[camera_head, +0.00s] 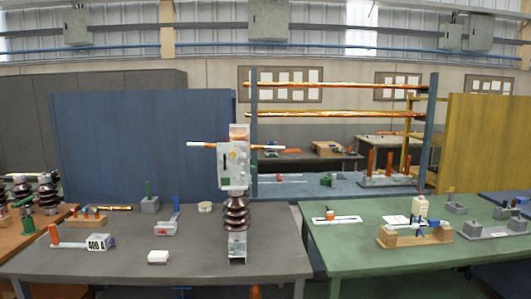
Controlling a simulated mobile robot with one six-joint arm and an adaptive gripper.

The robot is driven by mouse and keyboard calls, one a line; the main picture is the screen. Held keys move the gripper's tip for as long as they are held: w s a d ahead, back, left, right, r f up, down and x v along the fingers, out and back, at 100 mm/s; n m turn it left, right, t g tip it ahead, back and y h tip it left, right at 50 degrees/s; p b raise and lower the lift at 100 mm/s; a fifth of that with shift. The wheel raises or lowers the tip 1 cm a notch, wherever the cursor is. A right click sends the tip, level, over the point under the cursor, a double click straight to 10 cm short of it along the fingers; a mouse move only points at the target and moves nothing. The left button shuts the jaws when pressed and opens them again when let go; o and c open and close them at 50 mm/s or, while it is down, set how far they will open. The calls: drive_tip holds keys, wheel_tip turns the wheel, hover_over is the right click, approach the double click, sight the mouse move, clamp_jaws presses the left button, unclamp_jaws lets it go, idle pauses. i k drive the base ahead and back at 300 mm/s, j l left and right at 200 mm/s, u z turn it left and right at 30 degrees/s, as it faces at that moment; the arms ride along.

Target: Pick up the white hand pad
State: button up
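A small white block-like pad (158,257), which looks like the white hand pad, lies flat near the front edge of the grey table (200,272). Nothing touches it and its top is uncovered. My gripper is not in view, so its state and its place relative to the pad do not show.
A tall brown ribbed insulator (237,211) carrying a grey box stands right of the pad. A block labelled 400 A (97,242) with a white bar is to its left. A grey fixture (166,229) stands behind it. A green table (350,259) is at right. Grey tabletop around the pad is clear.

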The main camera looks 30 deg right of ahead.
sight(163, 257)
drive_tip(key=i+j, duration=0.1)
drive_tip(key=i, duration=0.35)
drive_tip(key=i+j+z, duration=0.15)
drive_tip(key=i, duration=0.8)
drive_tip(key=i+j+z, duration=0.15)
drive_tip(key=i, duration=0.3)
drive_tip(key=i+j, duration=0.25)
drive_tip(key=i, duration=0.2)
